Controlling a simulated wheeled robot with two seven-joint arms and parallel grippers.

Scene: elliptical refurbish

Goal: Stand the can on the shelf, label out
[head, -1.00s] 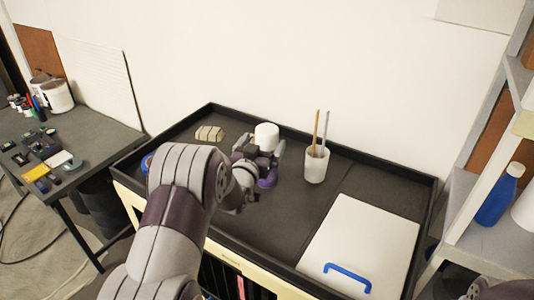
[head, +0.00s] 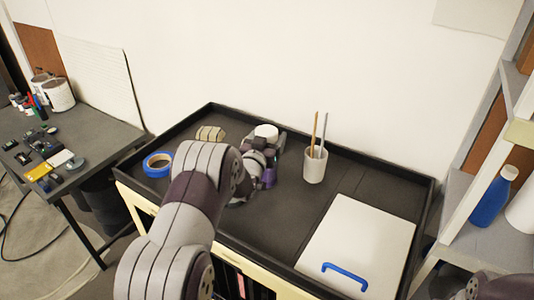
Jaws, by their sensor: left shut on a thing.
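The grey shelf (head: 470,236) stands at the right edge, apart from the can.
A blue bottle (head: 493,200) and a partly cut-off white item (head: 522,208) stand on the shelf.

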